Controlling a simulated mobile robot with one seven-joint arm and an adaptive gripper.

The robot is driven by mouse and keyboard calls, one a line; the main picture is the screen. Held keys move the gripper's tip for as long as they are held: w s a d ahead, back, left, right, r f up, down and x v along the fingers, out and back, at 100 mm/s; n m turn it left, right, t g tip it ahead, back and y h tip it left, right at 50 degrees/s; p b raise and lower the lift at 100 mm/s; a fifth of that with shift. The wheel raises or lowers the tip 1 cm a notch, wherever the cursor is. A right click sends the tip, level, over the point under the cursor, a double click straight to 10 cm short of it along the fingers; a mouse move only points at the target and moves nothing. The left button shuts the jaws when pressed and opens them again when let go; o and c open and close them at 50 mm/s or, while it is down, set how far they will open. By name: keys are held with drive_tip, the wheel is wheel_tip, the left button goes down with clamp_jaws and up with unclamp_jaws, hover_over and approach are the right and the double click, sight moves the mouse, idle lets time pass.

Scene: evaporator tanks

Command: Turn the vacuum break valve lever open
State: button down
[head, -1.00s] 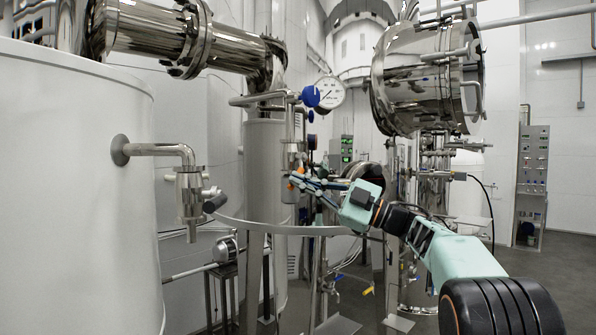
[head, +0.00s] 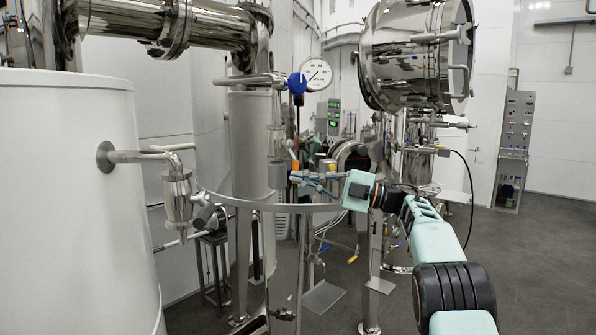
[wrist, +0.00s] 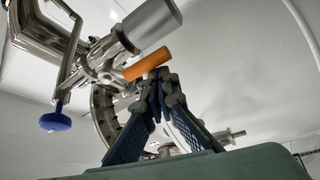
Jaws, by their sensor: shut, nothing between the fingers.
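An orange lever (head: 295,166) sits on a small steel valve by the upright column in the head view. It shows large in the wrist view (wrist: 148,64), slanting up to the right, with a grey cylinder (wrist: 152,22) above it. My gripper (head: 292,179) is shut and empty, with its tips just below the orange lever in the head view. In the wrist view, my gripper (wrist: 166,80) has its fingertips together close to the lever's right end. I cannot tell whether they touch it.
A blue knob (head: 297,83) and a round gauge (head: 318,74) are above the gripper. A curved metal rail (head: 270,206) runs below it. Open floor (head: 530,260) lies right.

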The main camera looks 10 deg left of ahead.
drive_tip(key=shift+w+d+f, duration=0.1)
drive_tip(key=shift+w+f, duration=0.05)
drive_tip(key=shift+w, duration=0.05)
idle(0.4)
drive_tip(key=shift+s, duration=0.2)
